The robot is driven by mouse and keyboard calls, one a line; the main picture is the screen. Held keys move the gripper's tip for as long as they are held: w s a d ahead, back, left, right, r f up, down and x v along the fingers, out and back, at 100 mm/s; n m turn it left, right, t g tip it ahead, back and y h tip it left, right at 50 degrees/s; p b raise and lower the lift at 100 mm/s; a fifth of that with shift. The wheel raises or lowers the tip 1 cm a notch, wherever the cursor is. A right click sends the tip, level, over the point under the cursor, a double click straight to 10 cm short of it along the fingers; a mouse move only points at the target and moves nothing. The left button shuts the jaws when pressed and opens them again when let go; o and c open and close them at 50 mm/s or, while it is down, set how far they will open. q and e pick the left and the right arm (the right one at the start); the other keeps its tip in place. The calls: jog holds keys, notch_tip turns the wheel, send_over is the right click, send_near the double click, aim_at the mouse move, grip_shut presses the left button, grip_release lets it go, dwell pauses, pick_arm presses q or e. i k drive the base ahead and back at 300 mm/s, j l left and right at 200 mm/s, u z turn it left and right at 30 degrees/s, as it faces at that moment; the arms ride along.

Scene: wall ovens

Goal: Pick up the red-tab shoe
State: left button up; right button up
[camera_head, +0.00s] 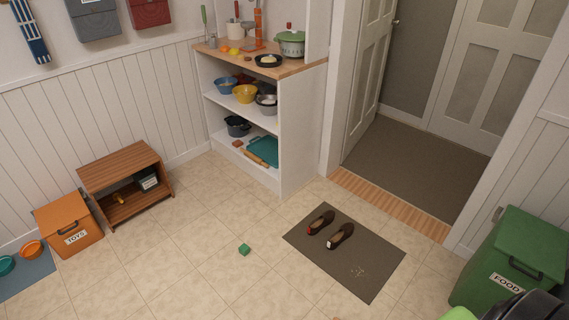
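The red-tab shoe (320,221) is a dark shoe lying on a grey-brown mat (372,282) on the tiled floor. Its small red tab shows at the near left end. A second dark shoe (341,236) with a white tab lies just to its right, roughly parallel and slightly apart. Neither of my grippers is in view.
A white shelf unit (302,130) stands behind, beside a doorway. A green food bin (512,262) stands right. A wooden bench (125,170) and an orange toy bin (68,223) stand left.

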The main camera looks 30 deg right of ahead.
aim_at(326, 218)
jog(key=i+z, duration=0.2)
jog(key=i, duration=0.3)
jog(key=i+j+z, duration=0.1)
jog(key=i+z, duration=0.15)
jog(key=i, duration=0.2)
jog(key=i+j+z, duration=0.2)
jog(key=i, duration=0.3)
